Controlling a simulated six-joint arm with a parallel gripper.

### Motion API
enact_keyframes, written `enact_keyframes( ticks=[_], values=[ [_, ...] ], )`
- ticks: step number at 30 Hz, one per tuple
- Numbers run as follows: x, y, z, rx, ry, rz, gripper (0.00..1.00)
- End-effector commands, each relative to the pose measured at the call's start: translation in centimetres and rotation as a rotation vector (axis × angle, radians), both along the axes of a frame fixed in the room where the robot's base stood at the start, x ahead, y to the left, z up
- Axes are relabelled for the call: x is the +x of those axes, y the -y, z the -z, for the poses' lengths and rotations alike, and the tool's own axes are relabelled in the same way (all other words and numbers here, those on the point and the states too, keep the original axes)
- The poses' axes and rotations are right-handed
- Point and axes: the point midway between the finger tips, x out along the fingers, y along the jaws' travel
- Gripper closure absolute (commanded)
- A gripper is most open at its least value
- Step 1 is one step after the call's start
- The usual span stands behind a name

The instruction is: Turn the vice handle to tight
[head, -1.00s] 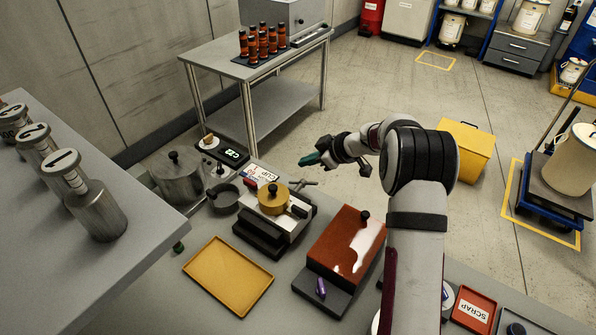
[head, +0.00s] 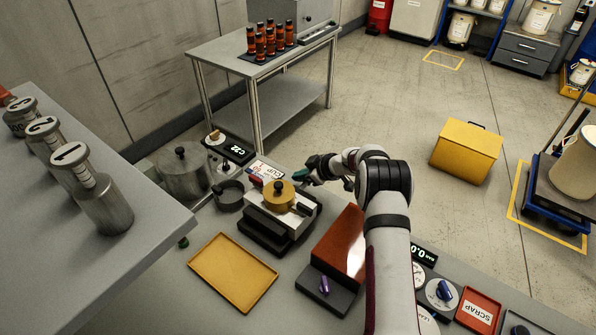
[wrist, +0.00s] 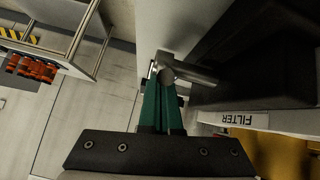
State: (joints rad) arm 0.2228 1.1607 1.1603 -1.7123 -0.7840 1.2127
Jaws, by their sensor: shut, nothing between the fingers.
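The vice (head: 270,228) is a dark and pale grey block on the bench. It has a round brass-coloured piece (head: 279,194) with a knob on top. In the wrist view, the vice handle (wrist: 195,75) is a grey metal bar with a rounded hub at its left end. My gripper (head: 304,177) is at the far right side of the vice, by the handle. In the wrist view, its green fingers (wrist: 160,85) are together with nothing between them. Their tips are at the hub; I cannot tell whether they touch. In the head view the gripper partly hides the handle.
A red-brown block (head: 340,245) stands right of the vice, close to my arm. A yellow tray (head: 233,272) lies in front. A pot (head: 229,196) and a lidded metal vessel (head: 183,175) stand left. A "FILTER" label (wrist: 238,119) shows in the wrist view.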

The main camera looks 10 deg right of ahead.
Motion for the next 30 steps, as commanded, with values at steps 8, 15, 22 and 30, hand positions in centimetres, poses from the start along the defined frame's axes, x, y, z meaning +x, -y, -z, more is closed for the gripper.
enact_keyframes(
  ticks=[8,15,22,30],
  values=[
    [-0.1,0.2,0.6,0.001,-0.002,0.001,1.0],
    [-0.2,0.4,1.1,0.0,-0.004,0.0,1.0],
    [0.2,-0.3,0.1,-0.002,-0.001,-0.001,1.0],
    [-1.1,0.1,-5.8,0.0,0.005,0.002,1.0]
  ],
)
